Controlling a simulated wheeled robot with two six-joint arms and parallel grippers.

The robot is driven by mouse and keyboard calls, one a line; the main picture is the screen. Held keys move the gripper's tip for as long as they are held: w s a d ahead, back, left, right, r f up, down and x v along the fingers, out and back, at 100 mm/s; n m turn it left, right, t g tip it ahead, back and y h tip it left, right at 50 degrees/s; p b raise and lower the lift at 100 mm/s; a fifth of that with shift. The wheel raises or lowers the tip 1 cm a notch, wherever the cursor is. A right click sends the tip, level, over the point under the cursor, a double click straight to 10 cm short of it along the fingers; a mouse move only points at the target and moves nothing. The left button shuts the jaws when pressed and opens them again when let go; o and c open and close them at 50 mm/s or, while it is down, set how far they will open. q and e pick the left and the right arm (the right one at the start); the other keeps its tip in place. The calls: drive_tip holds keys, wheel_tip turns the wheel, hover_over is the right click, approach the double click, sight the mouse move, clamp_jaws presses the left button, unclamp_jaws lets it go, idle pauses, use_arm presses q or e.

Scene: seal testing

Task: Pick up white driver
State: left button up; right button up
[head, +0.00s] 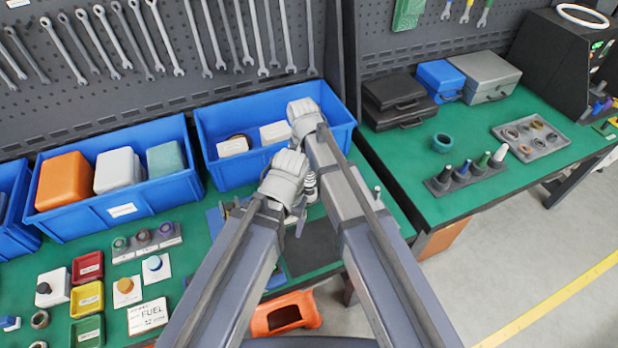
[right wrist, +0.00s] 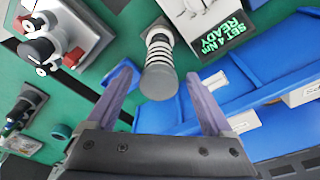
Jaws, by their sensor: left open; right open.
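A white-and-dark ribbed cylinder (right wrist: 158,50) with a grey end cap, which looks like the white driver, stands in the right wrist view. It also shows in the head view (head: 311,187), partly hidden beside my left wrist. My right gripper (right wrist: 158,82) is open, with a finger on each side of the cylinder's near end and gaps on both sides. In the head view its fingers are hidden by my arm. My left gripper (head: 299,212) is open near the front middle of the bench, close to the cylinder; its fingers are hard to make out.
A blue bin (head: 228,108) with white boxes stands behind my grippers. A card reading "SET 4 Nm READY" (right wrist: 215,35) lies by the cylinder. A device with red parts (right wrist: 60,45) is at left in the wrist view. A tool rack (head: 462,180) stands on the right bench.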

sight(310, 177)
use_arm(q)
drive_tip(key=shift+f+b, duration=3.5)
drive_tip(key=shift+f, duration=0.3)
use_arm(e)
drive_tip(key=shift+w+d+f, duration=0.1)
drive_tip(key=shift+w+f, duration=0.05)
drive_tip(key=shift+f, duration=1.1)
drive_tip(key=shift+w+d+f, duration=0.1)
drive_tip(key=shift+f, duration=1.2)
drive_tip(key=shift+w+d+f, duration=0.1)
drive_tip(key=shift+w+f, duration=0.05)
drive_tip(key=shift+f, duration=1.1)
drive_tip(key=shift+r, duration=0.1)
use_arm(q)
drive_tip(key=shift+r, duration=0.1)
use_arm(e)
drive_tip(key=shift+c, duration=0.4)
clamp_jaws()
